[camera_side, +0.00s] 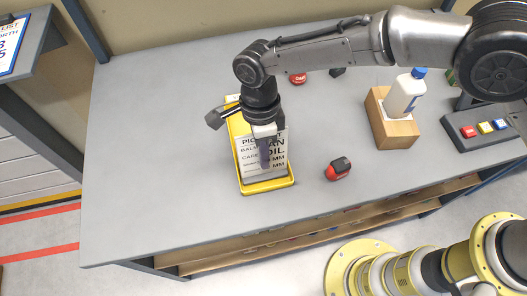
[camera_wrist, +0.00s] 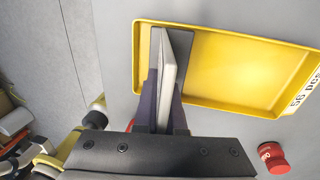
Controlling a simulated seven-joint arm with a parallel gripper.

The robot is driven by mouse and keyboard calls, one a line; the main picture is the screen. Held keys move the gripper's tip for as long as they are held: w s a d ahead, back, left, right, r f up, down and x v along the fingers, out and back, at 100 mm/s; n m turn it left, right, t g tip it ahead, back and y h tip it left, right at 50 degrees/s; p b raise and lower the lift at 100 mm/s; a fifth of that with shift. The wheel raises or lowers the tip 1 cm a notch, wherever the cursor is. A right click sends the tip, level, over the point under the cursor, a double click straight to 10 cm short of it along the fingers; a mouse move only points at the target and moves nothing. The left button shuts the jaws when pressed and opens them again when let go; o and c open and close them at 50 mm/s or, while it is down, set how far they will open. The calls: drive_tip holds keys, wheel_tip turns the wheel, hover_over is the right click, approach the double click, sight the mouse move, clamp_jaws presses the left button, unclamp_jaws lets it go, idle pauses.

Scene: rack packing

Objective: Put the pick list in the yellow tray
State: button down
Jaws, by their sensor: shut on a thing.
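The yellow tray (camera_side: 268,186) lies on the grey table, left of the middle. The pick list is a white card (camera_side: 247,163) with black print, and it stands upright over the tray in the side view. In the wrist view the card (camera_wrist: 169,75) shows nearly edge-on, over one end of the yellow tray (camera_wrist: 240,65). My gripper (camera_side: 264,158) points down and is shut on the card, one finger on each face. The wrist view also shows my gripper (camera_wrist: 163,100) closed around it. I cannot tell whether the card's lower edge touches the tray floor.
A red and black item (camera_side: 338,168) lies right of the tray. A red item (camera_side: 298,78) lies behind. A white bottle (camera_side: 404,95) stands on a wooden block (camera_side: 398,134). The table left of the tray is clear.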

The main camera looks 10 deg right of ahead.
drive_tip(key=shift+f, duration=0.1)
drive_tip(key=c, duration=1)
unclamp_jaws()
wheel_tip(320, 180, up, 12)
drive_tip(key=w, duration=0.2)
drive_tip(key=w+d+r+n+t+y, duration=0.1)
drive_tip(key=w+d+r+n, duration=0.15)
drive_tip(key=d+r, duration=0.7)
drive_tip(key=s+d+r+n+t, duration=0.1)
drive_tip(key=s+d+r+n, duration=0.15)
drive_tip(key=d, duration=0.55)
drive_tip(key=s+d+r+n+t, duration=0.2)
drive_tip(key=d+n, duration=0.2)
drive_tip(key=d, duration=0.5)
drive_tip(key=s+d+f+n+t+h, duration=0.1)
drive_tip(key=s+d+f+n+t, duration=0.2)
drive_tip(key=s+d+n, duration=0.6)
drive_tip(key=s+d+f, duration=0.1)
drive_tip(key=s+d, duration=0.5)
drive_tip(key=s, duration=0.1)
drive_tip(key=shift+s+d+f+t, duration=0.2)
drive_tip(key=shift+d+t, duration=0.05)
drive_tip(key=shift+t, duration=0.05)
